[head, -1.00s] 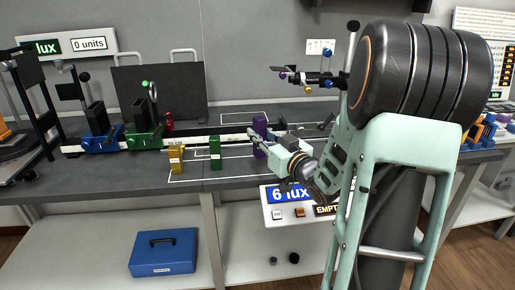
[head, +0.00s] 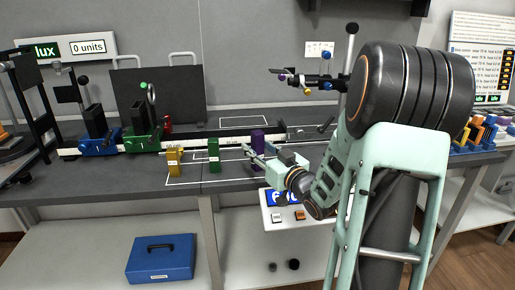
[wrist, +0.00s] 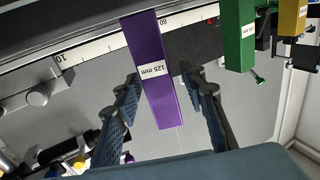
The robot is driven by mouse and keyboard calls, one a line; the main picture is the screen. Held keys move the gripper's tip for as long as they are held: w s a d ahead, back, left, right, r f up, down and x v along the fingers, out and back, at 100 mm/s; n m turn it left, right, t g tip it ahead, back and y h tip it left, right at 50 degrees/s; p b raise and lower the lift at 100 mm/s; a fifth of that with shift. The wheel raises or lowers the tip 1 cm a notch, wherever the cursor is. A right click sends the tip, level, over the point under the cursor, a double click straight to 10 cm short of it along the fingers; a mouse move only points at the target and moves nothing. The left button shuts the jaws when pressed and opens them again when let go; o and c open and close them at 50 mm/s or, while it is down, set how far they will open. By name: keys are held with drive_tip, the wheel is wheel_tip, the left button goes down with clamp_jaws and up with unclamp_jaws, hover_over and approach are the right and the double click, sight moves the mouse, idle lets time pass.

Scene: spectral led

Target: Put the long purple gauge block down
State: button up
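The long purple gauge block (head: 257,146) stands upright on the dark bench top, just in front of the white scale rail. In the wrist view the purple block (wrist: 145,50) shows a white "125 mm" label. My gripper (head: 250,152) is at the block's near right side in the head view. In the wrist view my gripper (wrist: 161,92) has its fingers spread, one on each side of the block, with a clear gap at both sides. It is open and holds nothing. The block's foot is hard to make out behind the gripper in the head view.
A green block (head: 214,154) and a yellow block (head: 174,162) stand to the left within white outlines. The scale rail (head: 200,146) with green and blue carriers runs behind. A display box (head: 287,214) sits below the bench's front edge, partly covered by my arm.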

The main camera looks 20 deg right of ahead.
drive_tip(key=shift+r, duration=0.1)
drive_tip(key=shift+s+r, duration=0.1)
drive_tip(key=shift+s, duration=0.15)
drive_tip(key=s, duration=0.3)
drive_tip(key=s+d+p, duration=0.1)
drive_tip(key=s, duration=0.3)
drive_tip(key=s+p, duration=0.1)
drive_tip(key=s, duration=0.3)
drive_tip(key=shift+s+d, duration=0.15)
drive_tip(key=shift+s, duration=0.05)
